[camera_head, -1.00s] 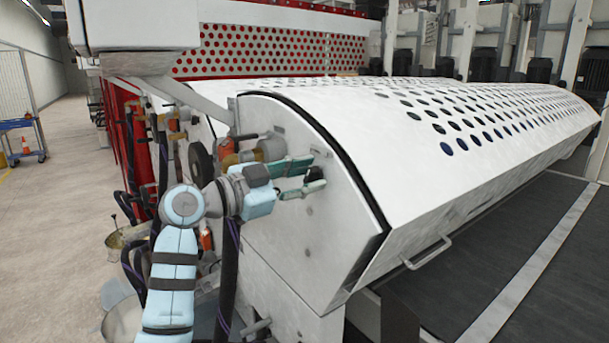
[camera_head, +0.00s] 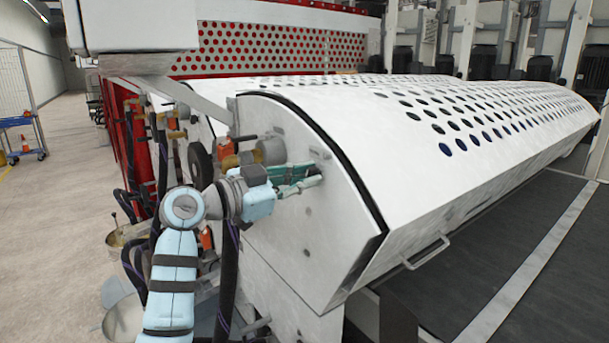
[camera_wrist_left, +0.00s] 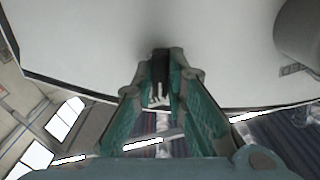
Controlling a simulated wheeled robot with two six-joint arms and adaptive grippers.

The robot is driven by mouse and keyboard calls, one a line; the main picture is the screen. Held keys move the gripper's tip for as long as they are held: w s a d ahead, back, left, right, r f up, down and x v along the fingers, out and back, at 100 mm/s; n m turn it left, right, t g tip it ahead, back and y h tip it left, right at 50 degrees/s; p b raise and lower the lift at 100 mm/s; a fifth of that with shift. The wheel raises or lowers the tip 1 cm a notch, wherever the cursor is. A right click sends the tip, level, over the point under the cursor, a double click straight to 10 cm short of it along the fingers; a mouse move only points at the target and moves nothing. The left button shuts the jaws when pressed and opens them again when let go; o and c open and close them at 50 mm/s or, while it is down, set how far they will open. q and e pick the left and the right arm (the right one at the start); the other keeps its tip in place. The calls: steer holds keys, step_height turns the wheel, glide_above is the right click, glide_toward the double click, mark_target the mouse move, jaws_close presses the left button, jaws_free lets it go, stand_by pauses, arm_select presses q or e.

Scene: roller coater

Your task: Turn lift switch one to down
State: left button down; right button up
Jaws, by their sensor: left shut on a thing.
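My left gripper (camera_head: 300,179) reaches from the left to the white end panel (camera_head: 290,235) of the roller coater. Its green fingers are closed together at the panel. In the left wrist view the gripper (camera_wrist_left: 160,82) is shut on a small dark switch (camera_wrist_left: 160,66) that stands out from the white panel. The fingers hide most of the switch, so I cannot tell which way it points. My right gripper is not in view.
A round grey fitting (camera_head: 271,151) and an orange-handled valve (camera_head: 226,148) sit just behind the fingers. A large perforated white cover (camera_head: 440,110) extends right, with a handle (camera_head: 428,253) at its lower edge. Open floor (camera_head: 50,230) lies to the left.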

arm_select(q)
steer(key=n+p, duration=0.3)
steer(key=n, duration=0.2)
steer(key=shift+r+p, duration=0.15)
steer(key=shift+p, duration=0.15)
steer(key=shift+n+p, duration=1.7)
steer(key=shift+n, duration=0.8)
steer(key=shift+f, duration=0.2)
steer(key=c, duration=1.6)
jaws_free()
steer(key=shift+a, duration=0.15)
